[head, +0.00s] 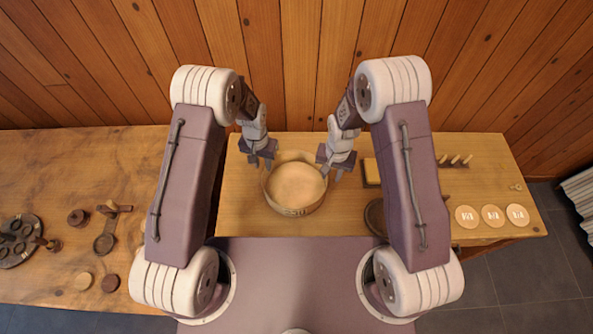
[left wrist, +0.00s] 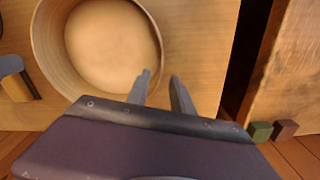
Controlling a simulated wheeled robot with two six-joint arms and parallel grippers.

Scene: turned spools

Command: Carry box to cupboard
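The box is a round, open wooden tub (head: 296,206) with dark lettering on its near side. It stands upright on the middle table and also shows in the left wrist view (left wrist: 110,45). My left gripper (head: 262,163) is at its left rim, with fingers apart. In the left wrist view (left wrist: 161,82) one finger lies over the inside and one outside the wall; contact cannot be told. My right gripper (head: 332,172) is at the right rim, its fingers apart, one towards the inside. I cannot make out a cupboard in either view.
The middle table (head: 240,215) holds a yellowish block (head: 371,171), pegs on a rack (head: 455,161) and round marked discs (head: 492,215) to the right. A left table (head: 60,170) carries dark turned pieces. A plank wall (head: 290,60) stands behind. A white ribbed object (head: 580,205) is far right.

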